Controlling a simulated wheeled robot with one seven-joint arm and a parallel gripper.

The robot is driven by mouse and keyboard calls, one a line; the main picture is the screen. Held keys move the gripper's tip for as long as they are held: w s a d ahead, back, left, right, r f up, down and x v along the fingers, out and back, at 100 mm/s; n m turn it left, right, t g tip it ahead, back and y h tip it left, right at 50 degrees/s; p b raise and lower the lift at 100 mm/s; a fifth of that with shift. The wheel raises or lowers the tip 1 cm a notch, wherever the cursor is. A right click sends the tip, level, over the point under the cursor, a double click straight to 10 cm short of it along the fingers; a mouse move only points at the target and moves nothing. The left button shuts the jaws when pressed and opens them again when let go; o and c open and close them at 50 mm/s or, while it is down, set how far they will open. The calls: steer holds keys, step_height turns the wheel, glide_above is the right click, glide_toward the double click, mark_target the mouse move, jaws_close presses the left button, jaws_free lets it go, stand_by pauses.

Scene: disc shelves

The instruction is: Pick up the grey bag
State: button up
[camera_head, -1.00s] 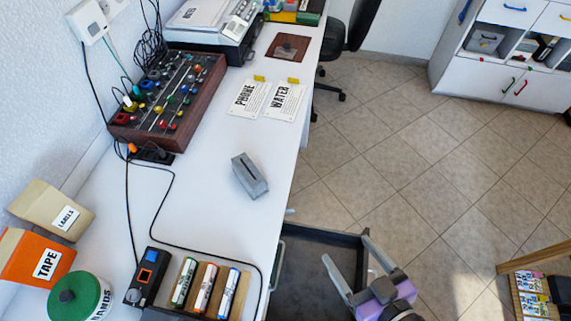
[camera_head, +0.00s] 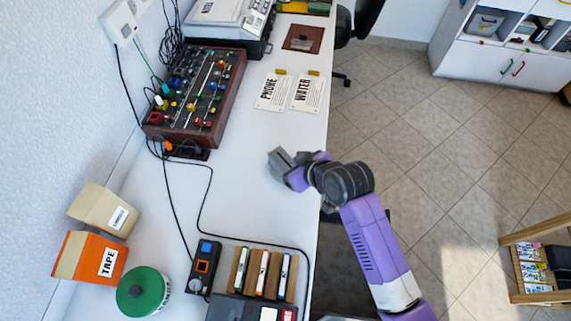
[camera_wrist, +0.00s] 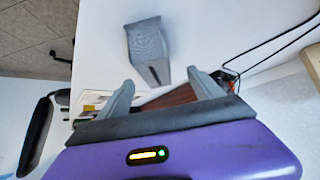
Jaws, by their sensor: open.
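The grey bag (camera_wrist: 147,48) lies on the white desk, a small blocky grey shape with a dark slot. In the wrist view it is ahead of my gripper (camera_wrist: 160,80), whose two grey fingers are spread apart. The bag is beyond the fingertips and not between them. In the head view my gripper (camera_head: 284,163) is over the desk near its right edge. There the bag is largely hidden, and I cannot separate its grey from the fingers.
A control panel with coloured knobs (camera_head: 197,95) stands at the wall side. Phone (camera_head: 272,92) and water cards (camera_head: 308,93) lie behind the gripper. Cables cross the desk. An orange tape box (camera_head: 90,257), a green-lidded tub (camera_head: 143,292) and markers (camera_head: 262,273) are in front.

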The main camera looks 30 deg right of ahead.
mark_target(281, 161)
steer(key=x, duration=0.7)
steer(key=shift+d+f, duration=0.2)
steer(key=shift+d, duration=0.15)
jaws_close()
steer(key=shift+r, duration=0.15)
